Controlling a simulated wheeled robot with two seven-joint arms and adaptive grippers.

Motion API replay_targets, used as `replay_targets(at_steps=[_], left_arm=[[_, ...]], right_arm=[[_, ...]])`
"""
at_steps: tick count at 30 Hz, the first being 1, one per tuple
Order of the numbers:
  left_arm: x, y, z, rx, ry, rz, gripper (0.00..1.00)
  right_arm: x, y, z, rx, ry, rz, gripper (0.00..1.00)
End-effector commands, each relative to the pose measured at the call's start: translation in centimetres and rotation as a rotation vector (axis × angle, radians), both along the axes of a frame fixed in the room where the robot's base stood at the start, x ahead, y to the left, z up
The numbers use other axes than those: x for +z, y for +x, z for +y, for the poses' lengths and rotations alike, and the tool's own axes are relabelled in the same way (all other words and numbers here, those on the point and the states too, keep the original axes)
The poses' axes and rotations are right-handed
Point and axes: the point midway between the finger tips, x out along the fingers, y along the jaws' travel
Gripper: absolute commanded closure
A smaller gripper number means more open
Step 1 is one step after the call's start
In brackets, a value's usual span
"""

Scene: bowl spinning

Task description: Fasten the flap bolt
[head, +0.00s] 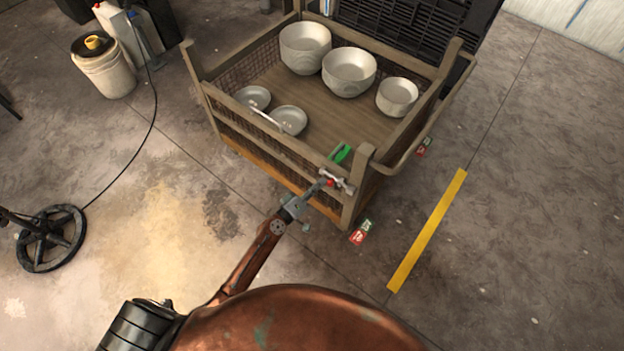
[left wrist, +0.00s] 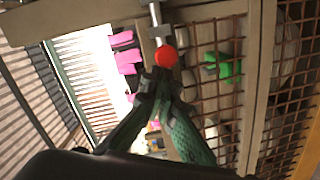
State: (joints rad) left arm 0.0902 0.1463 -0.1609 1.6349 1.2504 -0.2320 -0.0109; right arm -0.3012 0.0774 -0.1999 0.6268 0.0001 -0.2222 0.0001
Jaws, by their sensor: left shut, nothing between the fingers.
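The flap bolt is a silver rod with a round red knob (head: 330,182) at the near right corner post of a wire-mesh bin (head: 268,141). In the left wrist view the red knob (left wrist: 166,56) sits just past my fingertips, with the silver bolt rod (left wrist: 156,14) beyond it. My left gripper (head: 321,186) reaches the knob from the near side; it also shows in the left wrist view (left wrist: 163,80). Its fingers are shut with nothing between them. I cannot tell whether the tips touch the knob. My right gripper is not in view.
Several metal bowls (head: 348,72) and small dishes (head: 290,119) stand in the bin. A green object (head: 341,154) is near the bolt. A bent rail runs along the bin's right side. A white bucket (head: 105,76) stands at left. Floor right of the yellow strip (head: 428,230) is clear.

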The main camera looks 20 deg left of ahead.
Motion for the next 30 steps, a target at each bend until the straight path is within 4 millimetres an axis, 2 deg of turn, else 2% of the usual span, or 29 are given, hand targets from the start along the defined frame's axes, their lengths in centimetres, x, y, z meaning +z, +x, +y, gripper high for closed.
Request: replay_targets(at_steps=[3,12,16,20,30], left_arm=[[0.1,-0.2,-0.5,0.0,0.001,0.0,1.0],[0.1,-0.1,-0.3,0.0,0.001,0.0,1.0],[0.7,0.1,0.7,-0.002,0.003,-0.002,1.0],[1.8,0.4,2.5,-0.006,0.006,-0.005,1.0],[2.5,-6.1,5.5,-0.007,0.003,0.0,1.0]], right_arm=[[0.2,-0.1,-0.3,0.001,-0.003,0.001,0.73],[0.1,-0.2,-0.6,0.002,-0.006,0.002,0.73],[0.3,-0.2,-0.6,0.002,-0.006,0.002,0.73],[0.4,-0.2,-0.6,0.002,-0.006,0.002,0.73],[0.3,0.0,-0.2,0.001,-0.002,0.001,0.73]])
